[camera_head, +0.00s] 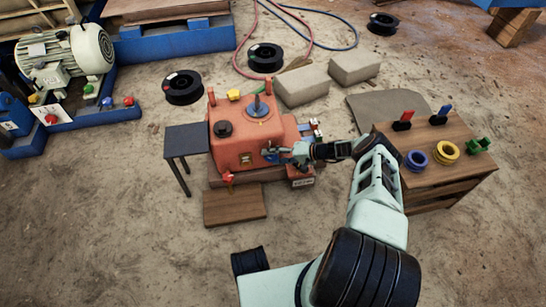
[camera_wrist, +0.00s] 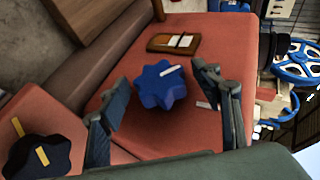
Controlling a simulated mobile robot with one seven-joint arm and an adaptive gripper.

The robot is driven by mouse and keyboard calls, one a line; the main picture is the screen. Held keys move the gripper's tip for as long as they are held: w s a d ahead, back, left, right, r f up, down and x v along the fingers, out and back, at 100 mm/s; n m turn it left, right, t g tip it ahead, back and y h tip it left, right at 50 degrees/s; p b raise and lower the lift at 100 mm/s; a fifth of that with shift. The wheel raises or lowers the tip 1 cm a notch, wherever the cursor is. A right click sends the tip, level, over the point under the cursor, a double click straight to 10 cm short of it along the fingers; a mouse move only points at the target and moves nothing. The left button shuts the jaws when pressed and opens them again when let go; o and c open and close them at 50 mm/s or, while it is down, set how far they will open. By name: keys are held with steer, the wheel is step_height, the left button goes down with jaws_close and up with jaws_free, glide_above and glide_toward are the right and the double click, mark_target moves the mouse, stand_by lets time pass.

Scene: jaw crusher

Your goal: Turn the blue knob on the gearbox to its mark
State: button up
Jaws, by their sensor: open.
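The gearbox (camera_head: 238,140) is an orange-red housing in the middle of the head view. Its blue knob (camera_wrist: 160,88) is lobed and carries a white pointer line. In the wrist view that line points to the upper right, while a white mark (camera_wrist: 203,105) lies on the red face to the knob's lower right, so the two are not lined up. My gripper (camera_wrist: 159,77) is open, with one finger on each side of the knob. I cannot tell whether either finger touches it. In the head view my gripper (camera_head: 284,153) is at the gearbox's front face and partly hides the knob.
A black knob with a yellow line (camera_wrist: 38,157) is at the wrist view's lower left. A framed plate (camera_wrist: 174,42) is above the blue knob. A wooden table (camera_head: 440,177) with coloured parts stands right, a small dark table (camera_head: 187,139) left.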

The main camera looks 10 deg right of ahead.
steer(key=v, duration=1.2)
